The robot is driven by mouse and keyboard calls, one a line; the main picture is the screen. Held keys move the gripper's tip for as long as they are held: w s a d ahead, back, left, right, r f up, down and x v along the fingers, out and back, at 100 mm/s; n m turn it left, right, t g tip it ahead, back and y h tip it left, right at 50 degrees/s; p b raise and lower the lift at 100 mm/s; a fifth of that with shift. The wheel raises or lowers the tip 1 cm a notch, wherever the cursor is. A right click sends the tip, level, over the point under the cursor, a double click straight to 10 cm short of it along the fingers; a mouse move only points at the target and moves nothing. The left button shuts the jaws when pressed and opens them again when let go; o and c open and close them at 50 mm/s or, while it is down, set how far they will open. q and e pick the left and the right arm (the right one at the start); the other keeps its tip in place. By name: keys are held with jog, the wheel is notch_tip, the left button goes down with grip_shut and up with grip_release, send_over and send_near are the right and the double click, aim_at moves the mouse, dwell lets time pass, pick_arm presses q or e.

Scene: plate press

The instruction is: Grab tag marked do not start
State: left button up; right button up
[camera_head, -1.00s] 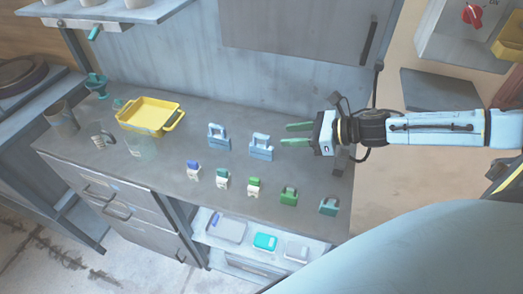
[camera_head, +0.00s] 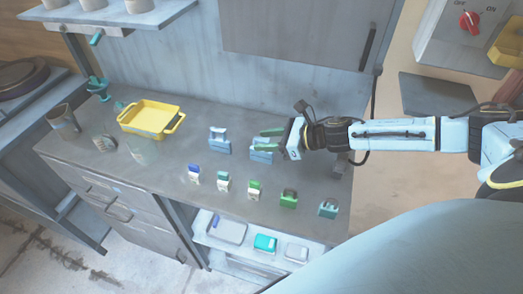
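A row of small tag-like pieces stands along the front of the grey bench: one with a blue top and white base (camera_head: 194,175), one with a teal top (camera_head: 223,182) and one with a green top (camera_head: 255,190). Any writing is too small to read, so I cannot tell which is marked do not start. Behind them are two light-blue pieces, a left one (camera_head: 219,146) and a right one (camera_head: 260,156). My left gripper is not in view.
A green padlock-like piece (camera_head: 289,200) and a teal one (camera_head: 328,208) end the front row. A yellow tray (camera_head: 150,131) and cups are at the left of the bench (camera_head: 190,211). A shelf below holds several boxes. A panel with a red switch (camera_head: 469,21) is at upper right.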

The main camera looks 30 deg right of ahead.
jog(key=shift+x, duration=0.9)
grip_shut()
